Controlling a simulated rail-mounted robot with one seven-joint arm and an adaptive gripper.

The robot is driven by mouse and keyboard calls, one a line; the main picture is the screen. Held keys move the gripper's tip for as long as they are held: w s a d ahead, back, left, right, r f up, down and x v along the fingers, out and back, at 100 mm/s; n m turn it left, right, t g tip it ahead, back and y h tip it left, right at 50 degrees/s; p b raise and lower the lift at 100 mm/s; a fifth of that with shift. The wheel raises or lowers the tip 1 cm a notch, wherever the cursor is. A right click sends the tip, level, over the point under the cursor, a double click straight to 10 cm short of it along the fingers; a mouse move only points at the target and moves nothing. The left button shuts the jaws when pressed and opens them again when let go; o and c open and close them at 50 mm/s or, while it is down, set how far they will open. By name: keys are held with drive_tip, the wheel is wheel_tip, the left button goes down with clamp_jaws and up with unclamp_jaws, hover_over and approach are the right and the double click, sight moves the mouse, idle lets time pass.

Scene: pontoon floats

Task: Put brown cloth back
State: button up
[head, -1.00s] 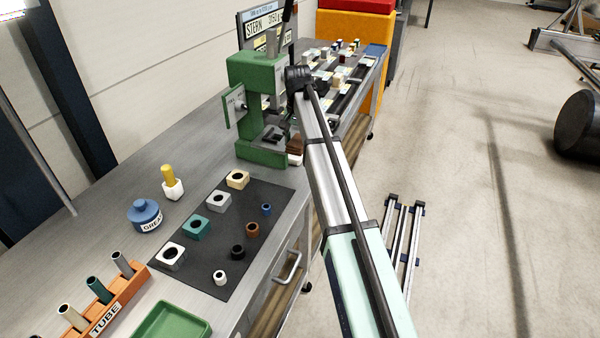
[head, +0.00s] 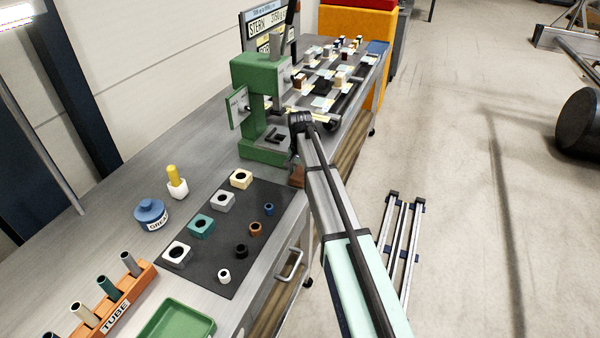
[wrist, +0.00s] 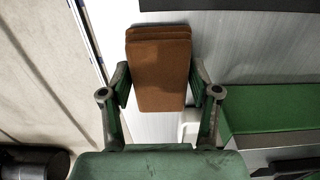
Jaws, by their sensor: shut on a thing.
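The brown cloth (wrist: 160,70) is a folded, layered pad in the wrist view, between the two fingers of my gripper (wrist: 161,82). My gripper is shut on its sides. In the head view the cloth (head: 297,176) shows just below my wrist, at the bench's edge beside the green press. Most of my gripper is hidden behind the arm there. In the wrist view the cloth is over the grey bench top (wrist: 232,50); I cannot tell whether it touches it.
The green press (head: 262,150) stands just left of my gripper; its base also shows in the wrist view (wrist: 270,108). A dark mat (head: 225,262) with several blocks and rings lies nearer. A small white thing (wrist: 188,122) sits by the right finger. Floor lies right of the bench.

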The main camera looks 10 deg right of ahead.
sight(300, 173)
drive_tip(key=shift+f, duration=0.15)
drive_tip(key=o, duration=1.1)
wheel_tip(300, 173, up, 12)
drive_tip(key=b, duration=0.3)
drive_tip(key=shift+r, duration=0.2)
